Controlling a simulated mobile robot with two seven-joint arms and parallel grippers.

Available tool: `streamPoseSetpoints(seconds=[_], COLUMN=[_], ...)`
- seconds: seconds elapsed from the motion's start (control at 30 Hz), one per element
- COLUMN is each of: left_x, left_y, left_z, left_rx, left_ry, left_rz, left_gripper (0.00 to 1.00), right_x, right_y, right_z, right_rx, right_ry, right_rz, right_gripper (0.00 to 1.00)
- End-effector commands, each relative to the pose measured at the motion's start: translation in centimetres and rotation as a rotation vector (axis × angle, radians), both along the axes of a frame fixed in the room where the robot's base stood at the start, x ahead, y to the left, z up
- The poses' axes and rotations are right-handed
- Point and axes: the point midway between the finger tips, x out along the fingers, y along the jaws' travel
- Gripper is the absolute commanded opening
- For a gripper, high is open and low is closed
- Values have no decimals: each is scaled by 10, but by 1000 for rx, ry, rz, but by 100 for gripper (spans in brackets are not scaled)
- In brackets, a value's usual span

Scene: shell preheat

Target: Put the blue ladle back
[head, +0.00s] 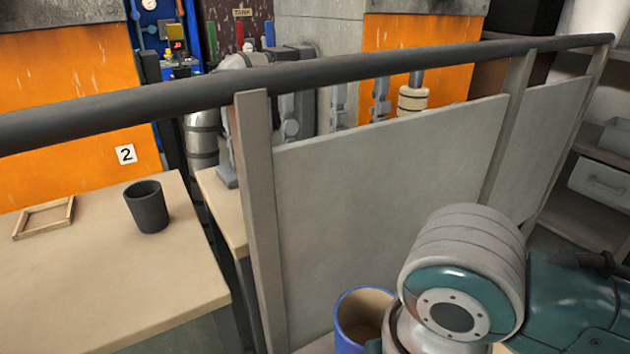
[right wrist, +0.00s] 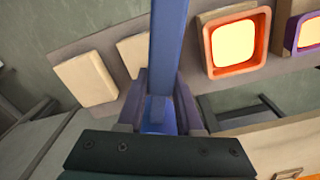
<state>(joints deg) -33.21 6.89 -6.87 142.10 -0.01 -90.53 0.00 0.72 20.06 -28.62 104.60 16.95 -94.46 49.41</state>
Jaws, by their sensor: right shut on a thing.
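My right gripper (right wrist: 160,112) is shut on a straight blue bar, the handle of the blue ladle (right wrist: 169,45), in the right wrist view. The bar runs up out of the top of that view, so its far end is cut off. In the head view my right arm comes in at the lower right, and its gripper is not clearly visible. A round blue-rimmed vessel with a tan inside (head: 342,320) shows beside my arm at the bottom edge; I cannot tell whether it is the ladle's bowl. My left gripper is not in view.
A grey panelled railing (head: 380,165) with a dark handrail crosses the head view. Beyond it, a tan table (head: 90,270) bears a dark cup (head: 148,207) and a wooden frame (head: 44,217). The wrist view shows an orange-rimmed glowing square (right wrist: 235,42) and pale blocks (right wrist: 86,82).

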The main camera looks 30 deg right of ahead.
Motion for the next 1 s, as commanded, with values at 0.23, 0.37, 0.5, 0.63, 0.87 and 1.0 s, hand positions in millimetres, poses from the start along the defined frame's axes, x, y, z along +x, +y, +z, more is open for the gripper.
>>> streamPoseSetpoints(seconds=[0.23,0.37,0.5,0.63,0.87,1.0], left_x=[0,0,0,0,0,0], left_y=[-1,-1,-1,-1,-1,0], left_z=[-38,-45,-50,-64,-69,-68], left_rx=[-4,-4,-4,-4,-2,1], left_ry=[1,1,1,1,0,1], left_rz=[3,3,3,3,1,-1], left_gripper=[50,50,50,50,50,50], right_x=[1,1,2,1,1,1], right_y=[0,0,1,0,0,0], right_z=[-73,-89,-100,-124,-136,-135], right_rx=[-1,0,1,-1,0,0], right_ry=[-2,-4,-4,-3,-5,-5], right_rz=[-2,-1,0,-1,0,0], right_gripper=[0,0,0,0,0,0])
